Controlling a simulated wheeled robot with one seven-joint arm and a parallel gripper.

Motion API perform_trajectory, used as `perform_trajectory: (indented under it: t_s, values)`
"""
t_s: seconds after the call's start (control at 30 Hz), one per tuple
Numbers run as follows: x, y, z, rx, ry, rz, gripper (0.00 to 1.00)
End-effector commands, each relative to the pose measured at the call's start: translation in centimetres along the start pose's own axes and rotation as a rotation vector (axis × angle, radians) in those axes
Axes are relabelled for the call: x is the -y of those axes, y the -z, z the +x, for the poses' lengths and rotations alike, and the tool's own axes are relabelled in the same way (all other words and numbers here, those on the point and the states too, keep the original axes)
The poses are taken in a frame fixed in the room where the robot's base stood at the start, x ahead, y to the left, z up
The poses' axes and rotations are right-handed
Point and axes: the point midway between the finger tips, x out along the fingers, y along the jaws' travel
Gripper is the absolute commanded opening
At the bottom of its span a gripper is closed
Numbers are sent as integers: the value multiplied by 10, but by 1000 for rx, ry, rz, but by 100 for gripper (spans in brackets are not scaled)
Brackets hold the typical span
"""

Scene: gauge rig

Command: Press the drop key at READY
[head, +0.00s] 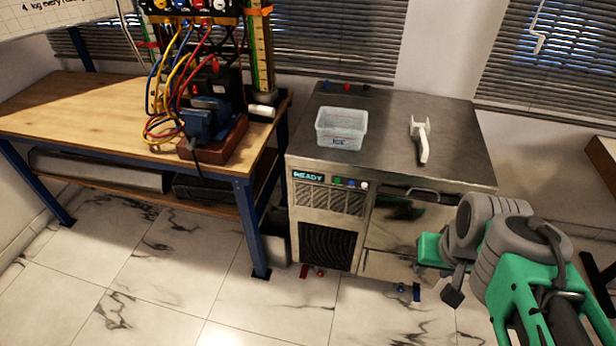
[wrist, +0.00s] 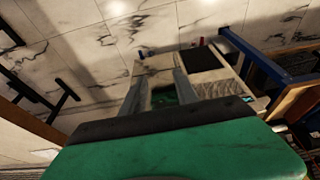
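A steel cabinet (head: 387,170) carries a lit display reading READY (head: 308,176) at the upper left of its front. Beside the display is a row of small keys: green (head: 337,181), blue (head: 351,183) and white (head: 365,185). Their labels are too small to read. My gripper (head: 452,293) hangs in front of the cabinet's right side, below and right of the keys and apart from them. In the wrist view my gripper (wrist: 158,96) has its two grey fingers spread with nothing held between them. The cabinet (wrist: 160,68) lies beyond them.
A clear plastic tub (head: 341,130) and a white scoop (head: 420,140) lie on the cabinet top. A wooden bench (head: 75,105) with a cabled rig (head: 205,120) stands at left. Small red (head: 320,273) and blue (head: 416,292) pieces lie on the floor by the cabinet.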

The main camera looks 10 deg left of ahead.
Motion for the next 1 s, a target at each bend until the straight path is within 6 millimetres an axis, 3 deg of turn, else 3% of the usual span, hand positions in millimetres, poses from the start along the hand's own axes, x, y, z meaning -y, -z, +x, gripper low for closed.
perform_trajectory:
  t_s: [0.23, 0.67, 1.0]
  values:
    - [0, 0, 0, 0, 0, 0, 36]
    - [0, 0, 0, 0, 0, 0, 1]
    - [0, 0, 0, 0, 0, 0, 0]
